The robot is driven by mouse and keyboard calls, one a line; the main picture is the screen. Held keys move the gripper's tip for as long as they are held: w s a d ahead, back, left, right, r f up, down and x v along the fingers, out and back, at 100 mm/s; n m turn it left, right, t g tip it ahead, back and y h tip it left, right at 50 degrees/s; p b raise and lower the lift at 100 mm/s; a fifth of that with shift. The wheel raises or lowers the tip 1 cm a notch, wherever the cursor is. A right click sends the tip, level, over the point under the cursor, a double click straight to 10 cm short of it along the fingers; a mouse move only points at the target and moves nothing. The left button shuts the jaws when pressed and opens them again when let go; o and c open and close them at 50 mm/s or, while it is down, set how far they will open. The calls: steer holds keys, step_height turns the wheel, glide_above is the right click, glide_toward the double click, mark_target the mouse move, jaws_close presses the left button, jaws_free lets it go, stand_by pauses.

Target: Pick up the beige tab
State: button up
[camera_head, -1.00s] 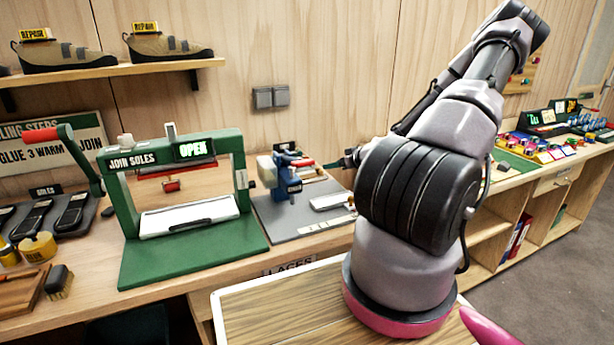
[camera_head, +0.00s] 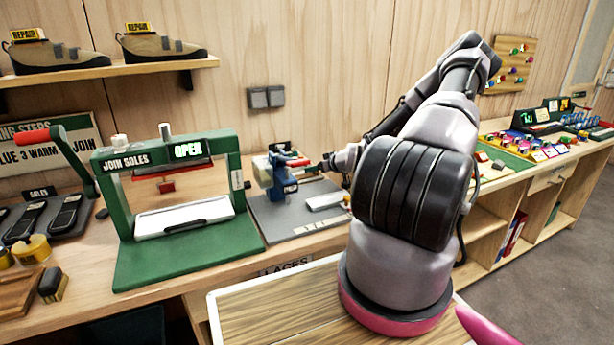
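My gripper (camera_head: 325,164) is small in the picture, at the end of my arm beside the blue clamp device (camera_head: 283,181). Its dark tip points left toward the device's red handle. The fingers are too small and dark to tell whether they are open or shut. I cannot single out the beige tab with certainty. A pale, beige-looking flat piece (camera_head: 262,172) shows at the left side of the blue device. A whitish block (camera_head: 325,201) lies on the grey mat (camera_head: 275,222) in front of it. My arm hides the mat's right end.
The green JOIN SOLES press (camera_head: 120,190), showing OPEN, stands left of the grey mat. A shelf with repair shoes (camera_head: 160,46) hangs above. To the right, a green board (camera_head: 505,157) and several coloured pieces lie on the bench. The mat's front is mostly clear.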

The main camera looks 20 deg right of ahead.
jaws_close()
